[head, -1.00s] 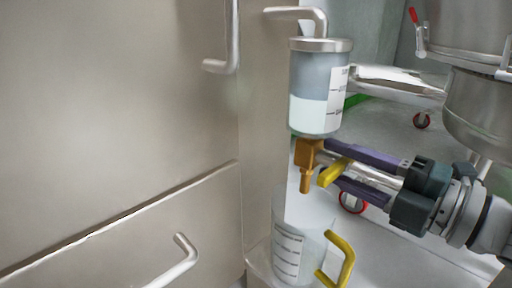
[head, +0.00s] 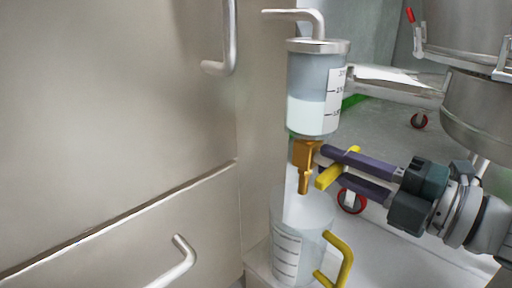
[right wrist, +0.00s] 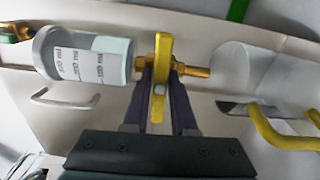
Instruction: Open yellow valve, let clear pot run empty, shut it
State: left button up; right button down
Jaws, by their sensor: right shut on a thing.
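The clear pot (head: 308,78) hangs at the upper middle of the head view, with a metal lid and pale liquid up to about its middle. It also shows in the right wrist view (right wrist: 115,60). Under it is a brass valve (head: 302,152) with a yellow handle (head: 326,178). My right gripper (head: 333,166) reaches in from the right and is shut on the yellow handle. In the right wrist view the handle (right wrist: 160,60) lies between the fingers, crosswise to the brass body (right wrist: 189,69). I cannot make out a stream at the outlet. My left gripper is not in view.
A clear graduated jug (head: 287,250) with a yellow grip (head: 344,262) stands below the outlet. Steel panels with bar handles (head: 181,262) fill the left. A steel vessel (head: 480,115) stands at the right, with red-wheeled castors near it.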

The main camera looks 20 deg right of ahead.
jog(key=n, duration=0.3)
jog(key=shift+n+p, duration=0.3)
jog(key=shift+n, duration=0.1)
jog(key=n, duration=0.3)
jog(key=shift+n, duration=0.3)
jog(key=n+b, duration=0.1)
jog(key=n, duration=0.3)
jog(key=shift+n, duration=0.3)
jog(key=n+b, duration=0.1)
jog(key=n, duration=0.2)
jog(key=shift+b, duration=0.4)
jog(key=shift+n, duration=0.9)
jog(key=c, duration=0.7)
grip_release()
